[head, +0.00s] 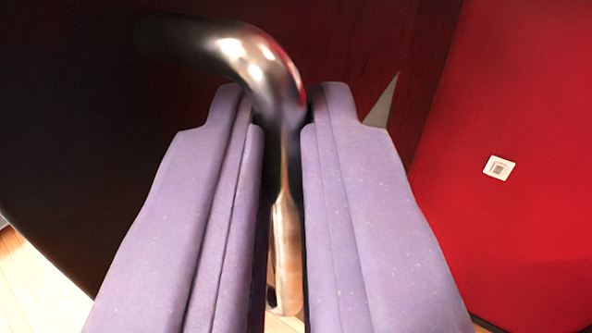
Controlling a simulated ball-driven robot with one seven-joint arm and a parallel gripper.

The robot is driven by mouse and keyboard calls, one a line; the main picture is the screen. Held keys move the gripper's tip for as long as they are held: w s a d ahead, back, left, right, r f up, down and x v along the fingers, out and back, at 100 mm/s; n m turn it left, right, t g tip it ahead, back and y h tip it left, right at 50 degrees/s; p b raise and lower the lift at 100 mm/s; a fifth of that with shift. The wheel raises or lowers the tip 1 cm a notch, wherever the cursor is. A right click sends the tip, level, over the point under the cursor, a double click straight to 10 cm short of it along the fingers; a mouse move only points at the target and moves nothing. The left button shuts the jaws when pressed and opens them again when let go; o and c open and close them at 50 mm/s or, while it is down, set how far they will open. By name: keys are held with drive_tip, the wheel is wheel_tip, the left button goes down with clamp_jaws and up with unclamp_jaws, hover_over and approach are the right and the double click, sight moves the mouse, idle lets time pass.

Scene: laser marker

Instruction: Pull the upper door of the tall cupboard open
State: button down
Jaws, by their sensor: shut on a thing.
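My gripper (283,115) has two purple fingers and is shut on a shiny metal bar handle (262,60). The handle bends from the upper left down between the fingers, and its lower end shows between them near the bottom of the view. The handle's upper end meets a dark reddish-brown door panel (350,35) that fills the top and left behind the fingers. I cannot tell whether the door stands ajar.
A bright red surface (530,130) fills the right side, with a small white plate (499,168) on it. A small grey wedge (383,103) shows beside the right finger. Light wooden floor (35,290) shows at the lower left.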

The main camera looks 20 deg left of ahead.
drive_tip(key=shift+w+a+r, duration=0.1)
drive_tip(key=shift+a+r, duration=0.1)
drive_tip(key=shift+r, duration=0.15)
drive_tip(key=c, duration=1.6)
unclamp_jaws()
drive_tip(key=shift+o, duration=1.4)
drive_tip(key=shift+w, duration=0.2)
drive_tip(key=shift+w+a+f, duration=0.1)
drive_tip(key=shift+w+f, duration=0.15)
drive_tip(key=shift+s+d+f, duration=0.1)
drive_tip(key=shift+s+d, duration=0.15)
drive_tip(key=shift+s, duration=0.1)
drive_tip(key=b+v, duration=0.2)
drive_tip(key=v, duration=0.5)
